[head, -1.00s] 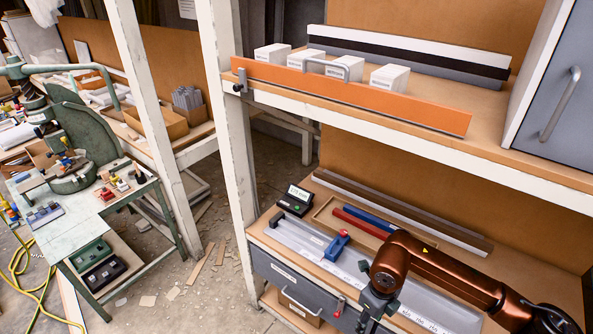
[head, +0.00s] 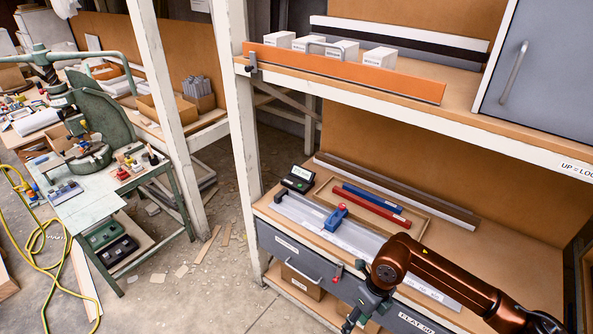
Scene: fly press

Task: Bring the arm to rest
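My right arm (head: 437,272), copper-brown, comes in from the lower right. It reaches over the front of the lower workbench shelf (head: 262,202). Its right gripper (head: 350,324) hangs down in front of the grey drawers, near the bottom edge of the head view. The gripper is small, dark and partly cut off, so I cannot tell whether its fingers are open or shut. I see nothing clearly held in it. My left gripper is not in view.
A grey drawer (head: 300,258) with a red-tipped pull lies close to the gripper. On the shelf are a measuring rail with a blue slider (head: 335,217) and a tray with a blue and a red bar (head: 375,207). The green fly press (head: 104,115) stands left; floor between is mostly open.

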